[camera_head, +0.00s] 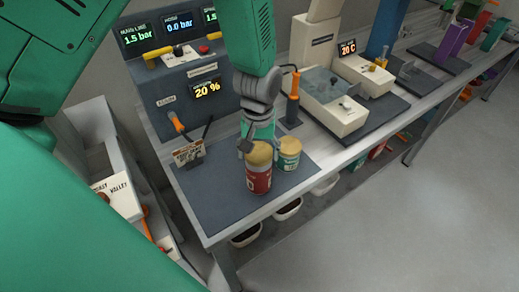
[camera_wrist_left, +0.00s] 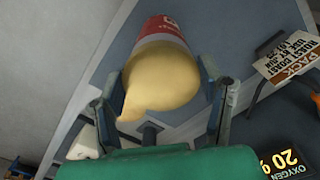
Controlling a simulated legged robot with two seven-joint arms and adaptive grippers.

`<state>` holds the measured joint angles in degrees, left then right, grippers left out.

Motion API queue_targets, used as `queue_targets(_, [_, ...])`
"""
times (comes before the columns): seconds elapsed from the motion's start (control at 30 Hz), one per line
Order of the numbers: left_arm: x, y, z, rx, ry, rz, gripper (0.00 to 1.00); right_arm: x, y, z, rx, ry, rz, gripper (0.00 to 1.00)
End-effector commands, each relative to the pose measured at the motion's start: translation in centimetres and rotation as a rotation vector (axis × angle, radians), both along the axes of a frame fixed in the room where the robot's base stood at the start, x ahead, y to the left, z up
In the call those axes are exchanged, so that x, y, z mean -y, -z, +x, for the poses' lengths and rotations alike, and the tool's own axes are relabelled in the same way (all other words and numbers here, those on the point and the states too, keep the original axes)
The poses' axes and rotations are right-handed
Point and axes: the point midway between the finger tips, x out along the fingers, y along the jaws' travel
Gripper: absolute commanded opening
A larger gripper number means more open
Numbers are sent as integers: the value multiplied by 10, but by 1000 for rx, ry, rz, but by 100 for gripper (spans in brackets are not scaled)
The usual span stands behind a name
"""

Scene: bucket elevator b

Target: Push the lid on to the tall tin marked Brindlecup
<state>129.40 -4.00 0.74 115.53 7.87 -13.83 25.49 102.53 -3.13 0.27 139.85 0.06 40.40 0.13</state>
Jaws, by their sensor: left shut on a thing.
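A tall red and white tin (camera_head: 258,183) stands upright on the dark mat near the bench's front edge. Its label is too small to read. A pale yellow lid (camera_head: 261,153) sits at its top; I cannot tell whether it is fully seated. My left gripper (camera_head: 257,143) reaches down from above and is shut on the lid. In the left wrist view, the lid (camera_wrist_left: 160,82) lies between the two fingers, with the tin's red and white side (camera_wrist_left: 165,30) beyond it. My right gripper is not in view.
A shorter green and white tin (camera_head: 289,155) with a yellow lid stands close to the right of the tall tin. A small sign (camera_head: 188,153) and a control panel (camera_head: 180,85) are behind. A cream machine (camera_head: 330,100) is at right. The mat's front left is clear.

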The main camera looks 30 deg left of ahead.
Motion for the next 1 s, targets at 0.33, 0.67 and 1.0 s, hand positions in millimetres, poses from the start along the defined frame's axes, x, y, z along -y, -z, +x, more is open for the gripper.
queue_targets(0.33, [0,0,0,0,0,0,44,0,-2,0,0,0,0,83])
queue_targets(0.67, [0,0,0,0,0,0,44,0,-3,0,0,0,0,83])
queue_targets(1.0, [0,0,0,0,0,0,44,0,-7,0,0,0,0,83])
